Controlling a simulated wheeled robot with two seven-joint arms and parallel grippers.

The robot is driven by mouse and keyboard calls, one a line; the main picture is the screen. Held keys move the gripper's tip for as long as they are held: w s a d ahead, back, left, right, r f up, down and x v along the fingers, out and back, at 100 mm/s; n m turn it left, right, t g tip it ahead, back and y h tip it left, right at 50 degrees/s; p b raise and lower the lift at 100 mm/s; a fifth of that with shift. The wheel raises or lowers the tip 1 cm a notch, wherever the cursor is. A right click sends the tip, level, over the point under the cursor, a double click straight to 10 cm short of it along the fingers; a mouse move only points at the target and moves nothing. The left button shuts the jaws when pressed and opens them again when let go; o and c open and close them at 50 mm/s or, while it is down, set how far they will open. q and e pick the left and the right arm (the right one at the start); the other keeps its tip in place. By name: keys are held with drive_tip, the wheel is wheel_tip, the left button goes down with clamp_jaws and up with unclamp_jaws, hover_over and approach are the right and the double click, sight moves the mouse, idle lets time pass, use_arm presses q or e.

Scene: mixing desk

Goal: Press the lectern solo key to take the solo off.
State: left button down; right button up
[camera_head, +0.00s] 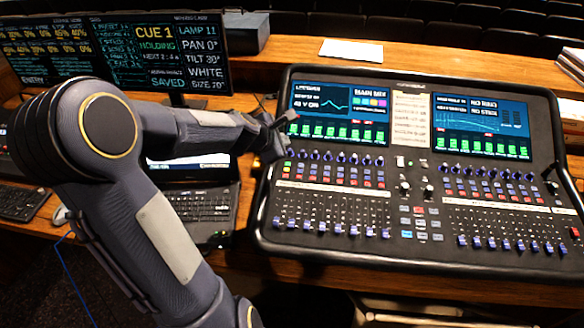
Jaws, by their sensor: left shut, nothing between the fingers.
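The mixing desk (412,255) stands on the wooden table, with two lit screens over rows of knobs, small keys and faders. Its left screen (338,115) has a heading that looks like "LECTERN", a curve and green channel blocks. My left gripper (281,148) is shut and empty at the left edge of the desk, by the lower left corner of that screen. The left end of the knob and key rows (290,166) lies just below it. I cannot tell which key is the lectern solo key, or whether the gripper touches the desk. My right gripper is not in view.
A laptop (205,205) sits left of the desk, partly behind my left arm. Two dark monitors (160,60) with cue text stand behind it. A white paper (351,48) lies at the back. A keyboard (20,203) is at far left.

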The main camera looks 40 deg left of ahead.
sight(287, 170)
use_arm(q)
drive_tip(key=shift+f, duration=0.1)
drive_tip(key=f+b, duration=0.2)
drive_tip(key=f, duration=0.1)
drive_tip(key=f+b, duration=0.2)
drive_tip(key=b, duration=0.1)
drive_tip(key=f+b, duration=0.3)
drive_tip(key=shift+w+a+f, duration=0.2)
drive_tip(key=shift+w+f, duration=0.1)
drive_tip(key=shift+w, duration=0.1)
idle(1.6)
drive_tip(key=shift+f+b, duration=0.4)
drive_tip(key=shift+b, duration=0.05)
drive_tip(key=shift+f, duration=0.25)
idle(0.4)
drive_tip(key=shift+r, duration=0.1)
drive_tip(key=shift+r+p, duration=0.4)
drive_tip(key=shift+r, duration=0.25)
